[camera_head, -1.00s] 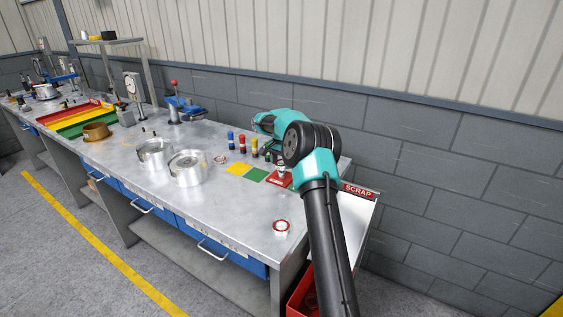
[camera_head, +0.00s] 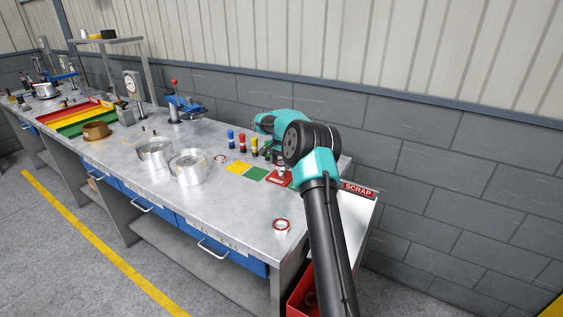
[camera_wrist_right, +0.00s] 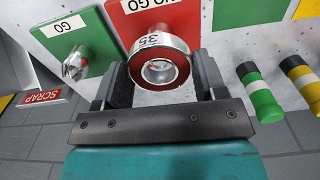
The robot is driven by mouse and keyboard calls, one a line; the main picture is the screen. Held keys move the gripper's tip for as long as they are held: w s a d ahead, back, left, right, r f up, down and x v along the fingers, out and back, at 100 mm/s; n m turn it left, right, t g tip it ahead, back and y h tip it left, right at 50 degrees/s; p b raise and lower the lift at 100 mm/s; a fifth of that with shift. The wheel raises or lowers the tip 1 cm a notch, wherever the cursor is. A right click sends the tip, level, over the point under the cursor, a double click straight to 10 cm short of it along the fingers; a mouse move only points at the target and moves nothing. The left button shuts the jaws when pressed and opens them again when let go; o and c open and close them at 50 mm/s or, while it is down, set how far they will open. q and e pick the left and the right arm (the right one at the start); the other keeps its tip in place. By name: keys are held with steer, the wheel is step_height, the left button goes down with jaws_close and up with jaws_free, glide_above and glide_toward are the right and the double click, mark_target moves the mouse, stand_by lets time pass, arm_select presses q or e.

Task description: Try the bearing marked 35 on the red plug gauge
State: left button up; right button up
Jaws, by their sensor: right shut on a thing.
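The bearing marked 35 (camera_wrist_right: 158,66) is a silver ring with a red band, held between the fingers of my right gripper (camera_wrist_right: 160,82) in the right wrist view. The gripper is shut on it. The bearing is over the front of the red NO GO gauge base (camera_wrist_right: 168,18). Something bright shows in the bore, but I cannot tell whether the red gauge's plug is inside it. In the head view the red base (camera_head: 271,179) stands near the bench's right end, with the bearing small above it. My left gripper is out of view.
The green GO gauge (camera_wrist_right: 77,57) with its silver plug is beside the red one. Yellow (camera_head: 238,167) and green (camera_head: 256,174) squares lie on the bench. Colour-banded plugs stand behind them. Another red-ringed bearing (camera_head: 282,225) lies near the front edge. Two large silver rings (camera_head: 187,167) stand left.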

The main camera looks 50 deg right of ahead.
steer(key=o, duration=1.3)
steer(key=shift+c, duration=0.2)
steer(key=shift+r, duration=0.15)
step_height(320, 180, up, 9)
stand_by(1.2)
stand_by(0.3)
